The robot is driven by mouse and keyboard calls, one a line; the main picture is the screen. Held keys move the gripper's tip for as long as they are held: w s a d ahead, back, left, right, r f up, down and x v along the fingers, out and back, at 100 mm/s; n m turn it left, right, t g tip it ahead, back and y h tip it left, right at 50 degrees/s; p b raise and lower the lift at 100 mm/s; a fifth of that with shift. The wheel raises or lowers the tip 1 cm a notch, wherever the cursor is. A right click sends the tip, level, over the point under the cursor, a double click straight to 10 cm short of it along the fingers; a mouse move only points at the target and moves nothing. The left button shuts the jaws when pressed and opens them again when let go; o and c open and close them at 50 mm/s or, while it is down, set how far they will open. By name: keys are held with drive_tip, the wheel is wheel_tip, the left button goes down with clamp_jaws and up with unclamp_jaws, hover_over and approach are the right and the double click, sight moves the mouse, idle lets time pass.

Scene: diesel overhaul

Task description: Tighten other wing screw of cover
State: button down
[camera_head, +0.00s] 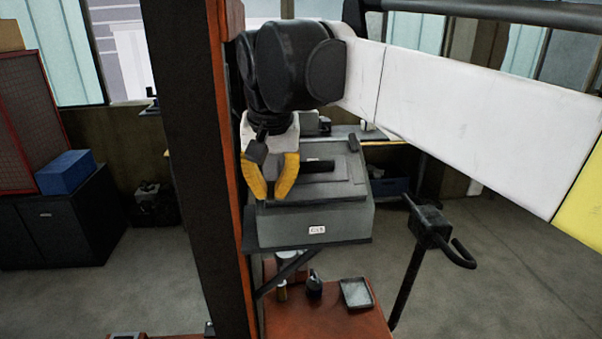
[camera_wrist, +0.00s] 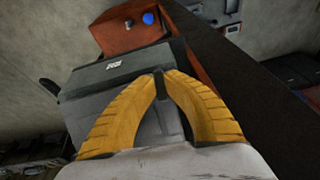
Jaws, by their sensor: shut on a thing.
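My gripper (camera_head: 269,192) has yellow fingers and points down at the left part of a grey box with a cover (camera_head: 330,187). In the wrist view my gripper (camera_wrist: 160,82) has its fingertips close together around a small dark piece, which I take to be the wing screw (camera_wrist: 160,86). Most of that screw is hidden by the fingers. A black handle-like bar (camera_head: 318,166) lies on top of the cover, to the right of the fingers. The box front bears a small white label (camera_head: 317,230), which also shows in the wrist view (camera_wrist: 113,65).
A dark and orange upright post (camera_head: 190,150) stands directly left of my gripper. Below the box, an orange shelf (camera_head: 340,323) carries a metal tray (camera_head: 356,293) and a small black object (camera_head: 314,284). A black stand with a curved handle (camera_head: 432,235) is to the right.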

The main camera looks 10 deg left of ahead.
drive_tip(key=shift+m+y, duration=0.5)
drive_tip(key=shift+m, duration=0.7)
drive_tip(key=m+y, duration=0.1)
drive_tip(key=m, duration=0.2)
drive_tip(key=shift+f, duration=0.15)
drive_tip(key=m+y, duration=0.1)
drive_tip(key=m, duration=0.1)
drive_tip(key=shift+m+t+b, duration=0.3)
drive_tip(key=shift+m+b, duration=0.1)
drive_tip(key=shift+m+y+b, duration=0.3)
drive_tip(key=shift+m, duration=0.8)
drive_tip(key=shift+m+t+y, duration=0.3)
drive_tip(key=shift+m+t, duration=0.2)
drive_tip(key=shift+m, duration=0.6)
drive_tip(key=c, duration=1.3)
unclamp_jaws()
